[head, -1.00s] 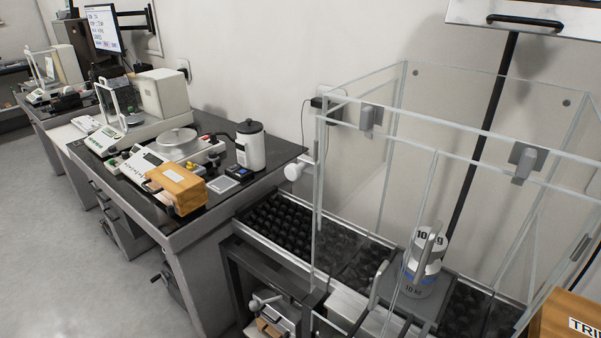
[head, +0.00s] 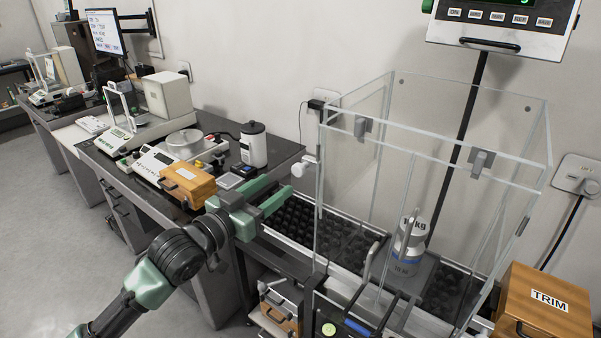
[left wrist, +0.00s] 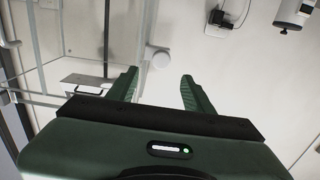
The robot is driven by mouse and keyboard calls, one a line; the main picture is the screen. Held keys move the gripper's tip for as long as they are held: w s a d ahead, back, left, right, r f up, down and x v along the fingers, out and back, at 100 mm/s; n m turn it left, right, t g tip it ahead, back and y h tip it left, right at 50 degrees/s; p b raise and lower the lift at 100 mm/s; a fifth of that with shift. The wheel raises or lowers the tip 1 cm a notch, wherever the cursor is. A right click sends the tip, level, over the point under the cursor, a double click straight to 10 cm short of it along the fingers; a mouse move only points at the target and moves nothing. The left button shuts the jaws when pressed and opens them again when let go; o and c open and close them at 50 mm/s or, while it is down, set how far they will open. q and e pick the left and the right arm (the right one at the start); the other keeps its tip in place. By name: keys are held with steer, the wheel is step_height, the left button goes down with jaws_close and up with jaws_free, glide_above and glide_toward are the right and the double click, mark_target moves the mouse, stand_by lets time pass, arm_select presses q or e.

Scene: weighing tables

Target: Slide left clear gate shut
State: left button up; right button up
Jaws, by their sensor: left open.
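A clear-walled weighing enclosure (head: 433,158) stands right of centre in the head view. A white round knob (head: 299,168) sticks out on its left side, near the front left upright; it also shows in the left wrist view (left wrist: 161,60). I cannot tell exactly where the left clear gate's edge lies. A grey 10 kg weight (head: 404,268) stands inside the enclosure. My left gripper (head: 279,192), green, is open and empty, just below and left of the knob. In the left wrist view the knob appears beyond and between the gripper's fingertips (left wrist: 158,78), apart from them. My right gripper is not seen.
A wooden TRIM box (head: 545,305) stands right of the enclosure. A display (head: 500,28) hangs above on a black pole. The left bench (head: 285,150) holds a balance, a wooden box (head: 187,184) and a white canister (head: 253,146) near my left arm. Floor is clear at left.

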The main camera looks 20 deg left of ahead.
mark_target(296, 171)
arm_select(q)
steer(key=p+x, duration=0.1)
steer(key=x, duration=0.5)
steer(key=shift+w+p, duration=0.3)
steer(key=shift+w+d, duration=0.2)
steer(key=shift+w, duration=0.35)
steer(key=shift+f, duration=0.1)
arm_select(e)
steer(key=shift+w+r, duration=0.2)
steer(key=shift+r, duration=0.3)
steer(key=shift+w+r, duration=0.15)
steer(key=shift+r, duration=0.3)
arm_select(q)
jaws_close()
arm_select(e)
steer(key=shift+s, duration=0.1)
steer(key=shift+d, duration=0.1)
